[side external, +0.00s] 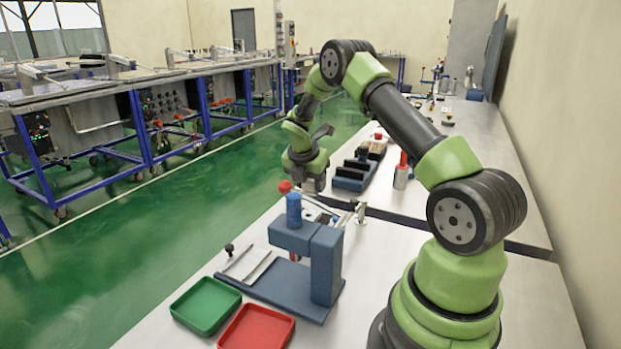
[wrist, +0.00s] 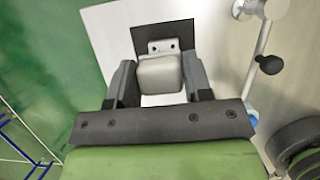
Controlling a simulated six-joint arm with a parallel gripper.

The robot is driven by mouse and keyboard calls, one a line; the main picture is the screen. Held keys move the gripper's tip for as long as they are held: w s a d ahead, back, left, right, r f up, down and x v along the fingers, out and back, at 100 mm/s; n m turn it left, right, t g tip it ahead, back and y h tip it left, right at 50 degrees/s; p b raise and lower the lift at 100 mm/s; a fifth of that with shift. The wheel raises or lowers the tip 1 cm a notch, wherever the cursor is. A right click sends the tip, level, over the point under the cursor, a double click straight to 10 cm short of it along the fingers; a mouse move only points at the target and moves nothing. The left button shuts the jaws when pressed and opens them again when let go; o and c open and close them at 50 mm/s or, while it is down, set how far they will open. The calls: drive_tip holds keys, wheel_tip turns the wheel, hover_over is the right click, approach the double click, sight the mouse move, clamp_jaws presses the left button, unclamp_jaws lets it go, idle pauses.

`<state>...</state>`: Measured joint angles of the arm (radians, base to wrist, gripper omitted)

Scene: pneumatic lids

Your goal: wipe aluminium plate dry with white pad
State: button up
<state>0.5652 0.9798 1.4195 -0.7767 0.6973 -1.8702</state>
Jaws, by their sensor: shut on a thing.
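My gripper (wrist: 160,82) is shut on the white pad (wrist: 160,75), a rounded pale grey-white block between its two dark fingers in the wrist view. A small metal bracket with two dark holes (wrist: 163,46) shows just beyond the pad. A pale flat sheet, which looks like the aluminium plate (wrist: 108,32), lies under the gripper, with a dark square patch (wrist: 182,35) behind the pad. I cannot tell whether pad and plate touch. In the side external view my gripper (side external: 313,186) is low over the bench's left edge, behind the blue press; the pad is not clear there.
The blue press (side external: 325,265) stands on the near bench, with a green tray (side external: 206,305) and a red tray (side external: 256,328) in front. A dark rack (side external: 352,175) and a red-topped bottle (side external: 402,172) stand farther back. A rod with a black knob (wrist: 270,64) lies right of my gripper.

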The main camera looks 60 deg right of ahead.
sight(310, 213)
drive_tip(key=shift+a+f, duration=0.1)
drive_tip(key=shift+f, duration=3)
drive_tip(key=shift+a, duration=1.3)
drive_tip(key=shift+c, duration=0.2)
drive_tip(key=shift+d, duration=1.45)
drive_tip(key=shift+a, duration=1.45)
drive_tip(key=shift+d, duration=1.35)
drive_tip(key=shift+r, duration=4.15)
